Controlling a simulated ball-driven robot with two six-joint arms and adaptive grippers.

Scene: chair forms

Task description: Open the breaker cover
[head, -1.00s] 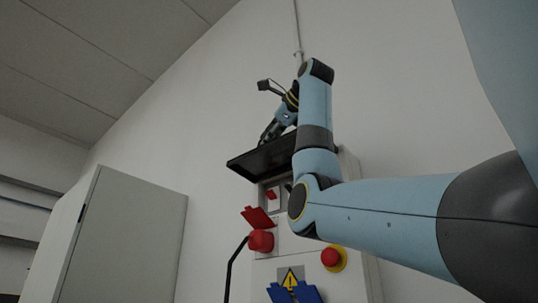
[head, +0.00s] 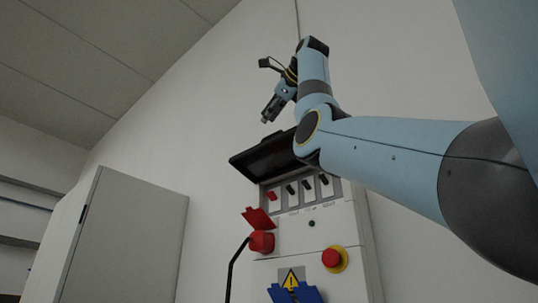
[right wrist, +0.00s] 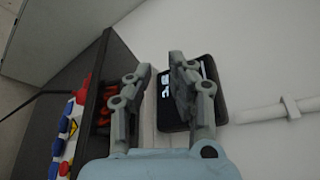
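The breaker cover (head: 262,158) is a black framed flap at the top of the grey panel box. It is raised and juts outward, with a row of breaker switches (head: 307,187) exposed below it. My right gripper (head: 269,114) is above the cover, apparently apart from it. In the right wrist view, the right gripper (right wrist: 158,62) has its two fingers apart with nothing clearly between them. A dark rounded panel with pale marks (right wrist: 206,88) shows behind one finger there; I cannot tell what it is. My left gripper is not in view.
The panel box (head: 318,232) also carries a red plug (head: 261,241) with a black cable, a red stop button (head: 331,258) on yellow and a blue part (head: 295,294) below a warning sign. A grey cabinet (head: 130,235) stands left. A conduit (right wrist: 262,112) runs along the wall.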

